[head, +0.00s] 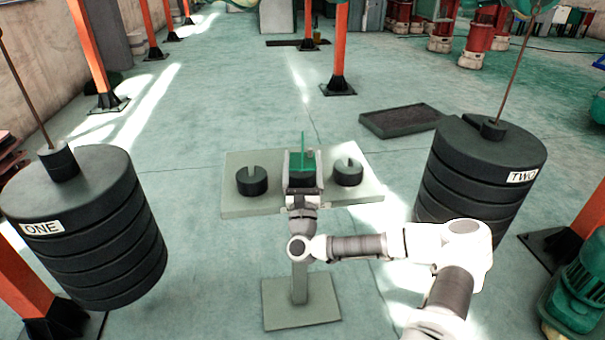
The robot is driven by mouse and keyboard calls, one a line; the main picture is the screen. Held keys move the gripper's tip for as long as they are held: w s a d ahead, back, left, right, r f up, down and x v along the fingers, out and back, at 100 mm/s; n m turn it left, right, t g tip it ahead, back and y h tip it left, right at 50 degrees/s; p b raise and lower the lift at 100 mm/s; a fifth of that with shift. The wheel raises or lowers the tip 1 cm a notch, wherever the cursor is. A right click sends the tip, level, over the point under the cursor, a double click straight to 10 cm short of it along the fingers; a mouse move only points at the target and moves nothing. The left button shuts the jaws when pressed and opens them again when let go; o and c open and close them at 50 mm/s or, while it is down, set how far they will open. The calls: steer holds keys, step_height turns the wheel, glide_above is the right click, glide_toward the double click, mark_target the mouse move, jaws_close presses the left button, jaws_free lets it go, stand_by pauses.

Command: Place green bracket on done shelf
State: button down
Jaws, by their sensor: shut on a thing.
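The green bracket (302,160) is thin and upright in the head view, near the middle of the picture. My gripper (303,163) is shut on it, over a pale grey-green stand top (235,205). Dark parts of my gripper hide the bracket's lower end, so I cannot tell whether it touches the stand. No label for the done shelf is readable, and I cannot tell whether this stand is that shelf.
Black slotted weights stand on the stand top, left (252,182) and right (348,173). Large hanging weight stacks ONE (90,230) and TWO (478,175) flank it. A dark tray (402,120) lies behind on the floor. Orange posts (340,45) stand farther back.

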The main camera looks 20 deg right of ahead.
mark_target(303, 174)
steer(key=shift+f+b, duration=0.5)
steer(key=shift+f, duration=1.2)
steer(key=shift+f+b, duration=0.4)
steer(key=shift+b, duration=0.15)
jaws_free()
